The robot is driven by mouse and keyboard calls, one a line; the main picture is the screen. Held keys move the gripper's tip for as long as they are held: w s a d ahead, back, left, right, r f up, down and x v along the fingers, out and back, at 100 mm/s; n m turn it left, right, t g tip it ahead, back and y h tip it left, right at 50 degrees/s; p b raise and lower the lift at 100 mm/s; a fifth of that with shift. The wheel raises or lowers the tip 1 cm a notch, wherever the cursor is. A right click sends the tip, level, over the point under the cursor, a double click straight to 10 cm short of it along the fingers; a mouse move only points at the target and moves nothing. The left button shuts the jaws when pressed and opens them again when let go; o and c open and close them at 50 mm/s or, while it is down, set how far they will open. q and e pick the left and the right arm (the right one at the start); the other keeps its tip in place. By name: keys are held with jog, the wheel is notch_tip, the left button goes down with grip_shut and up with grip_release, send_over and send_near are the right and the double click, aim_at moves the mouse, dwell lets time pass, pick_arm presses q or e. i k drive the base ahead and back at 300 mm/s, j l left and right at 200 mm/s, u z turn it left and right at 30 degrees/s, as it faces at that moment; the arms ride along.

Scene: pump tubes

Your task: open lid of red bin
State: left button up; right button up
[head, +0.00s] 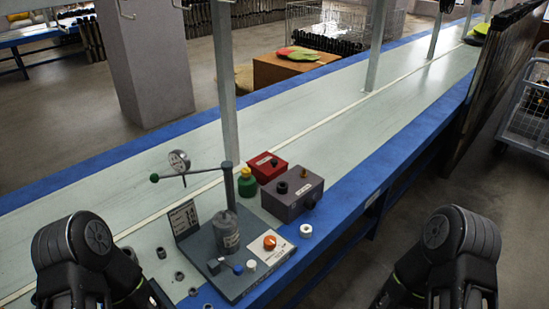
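A small red box (267,165), the only red bin-like thing in view, sits on the long table behind a grey box. It has a pale label on top, and its top looks closed. The grey box hides part of its near side. My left arm (85,255) comes in at the lower left and my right arm (445,255) at the lower right. Only dark arm links show. The fingers of both grippers are out of the frame, and both arms are well apart from the red box.
The grey box (309,189) with knobs stands in front of the red box. A green and yellow bottle (247,183) is beside it. A pump stand (226,236) with a lever and gauge stands at left. A post (223,75) rises behind. The table's right stretch is clear.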

aim_at(266, 163)
jog(key=i+l, duration=0.25)
jog(key=i+l+u, duration=0.15)
jog(key=l, duration=0.3)
jog(key=i+l, duration=0.25)
jog(key=i+l+u, duration=0.15)
jog(key=l, duration=0.3)
jog(key=i+l, duration=0.25)
jog(key=l, duration=0.15)
jog(key=u, duration=0.05)
